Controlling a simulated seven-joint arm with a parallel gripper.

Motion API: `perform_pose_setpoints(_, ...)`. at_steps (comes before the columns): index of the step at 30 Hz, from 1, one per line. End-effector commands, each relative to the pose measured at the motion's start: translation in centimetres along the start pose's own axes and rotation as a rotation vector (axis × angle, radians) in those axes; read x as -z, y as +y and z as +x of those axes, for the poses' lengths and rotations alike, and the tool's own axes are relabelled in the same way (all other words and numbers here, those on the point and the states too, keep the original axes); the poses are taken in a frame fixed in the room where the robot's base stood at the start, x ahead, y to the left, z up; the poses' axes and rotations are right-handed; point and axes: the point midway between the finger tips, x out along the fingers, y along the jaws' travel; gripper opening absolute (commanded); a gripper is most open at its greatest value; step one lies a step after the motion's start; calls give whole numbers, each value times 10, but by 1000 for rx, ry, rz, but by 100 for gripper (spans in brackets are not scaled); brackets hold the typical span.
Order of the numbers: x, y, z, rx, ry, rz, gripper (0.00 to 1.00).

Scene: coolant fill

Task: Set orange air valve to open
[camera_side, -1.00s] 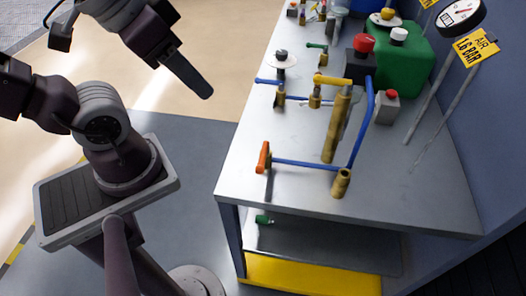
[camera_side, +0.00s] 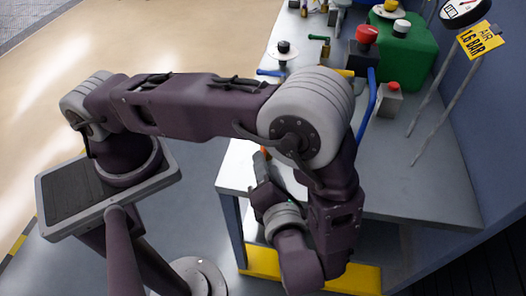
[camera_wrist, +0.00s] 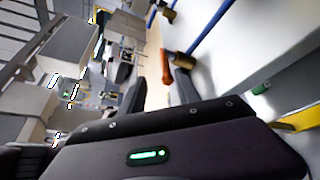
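The orange valve handle (camera_wrist: 167,68) shows in the wrist view just past my fingertips, nearer the right finger. A brass fitting (camera_wrist: 184,60) and a blue pipe (camera_wrist: 212,24) are beside it. My gripper (camera_wrist: 158,78) is open, with its two dark fingers apart and nothing held between them. I cannot tell whether the right finger touches the handle. In the side view only a sliver of the orange handle (camera_side: 265,152) shows. It is beside my gripper at the table's near left edge; my arm hides most of the valve and its pipe.
A green canister (camera_side: 405,52), a red knob (camera_side: 367,35) and a grey box with a red button (camera_side: 388,100) stand farther back on the table (camera_side: 425,185). A gauge with a yellow air sign (camera_side: 480,40) is at right. The table's right front is clear.

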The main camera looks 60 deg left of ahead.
Motion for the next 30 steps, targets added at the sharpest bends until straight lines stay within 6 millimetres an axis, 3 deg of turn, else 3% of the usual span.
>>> perform_pose_setpoints(5,8,-11,8,-10,-68,83,39)
perform_pose_setpoints(15,4,-10,66,-9,-63,80,39)
perform_pose_setpoints(24,4,-10,71,-7,-63,78,39)
perform_pose_setpoints(30,4,-10,71,-7,-62,77,0)
